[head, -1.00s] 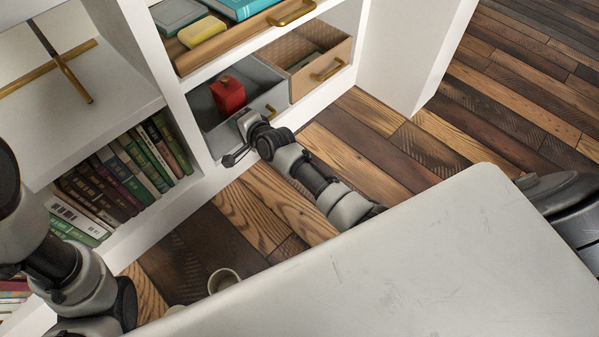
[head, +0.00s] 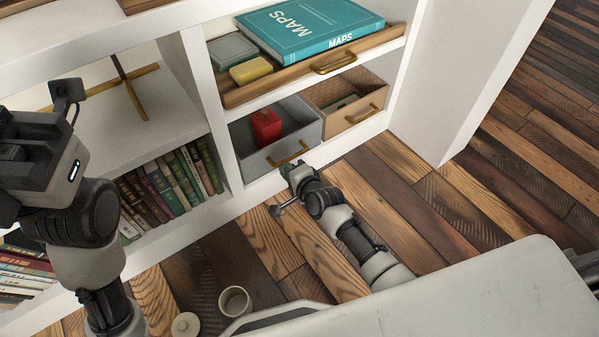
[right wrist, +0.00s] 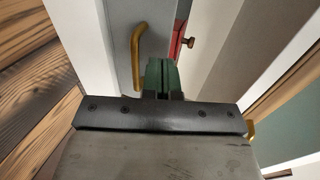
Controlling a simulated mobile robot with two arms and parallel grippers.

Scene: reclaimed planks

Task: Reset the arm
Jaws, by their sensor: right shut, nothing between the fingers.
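My right gripper (head: 287,168) is shut and empty, just in front of the handle of the grey drawer (head: 246,140). In the right wrist view its dark green fingers (right wrist: 163,75) are together beside the brass handle (right wrist: 138,55); I cannot tell whether they touch the drawer. My left arm stands raised at the left of the head view, with its dark wrist block (head: 38,155) in front of the shelves. The left fingertips are not visible.
A red box (head: 266,125) sits in the open grey drawer. A tan drawer (head: 365,118) is open beside it. Above are a teal book (head: 310,30) and a yellow block (head: 251,71). A mug (head: 235,301) and a round lid (head: 185,325) are at the bottom. Wooden floor (head: 420,200) is clear.

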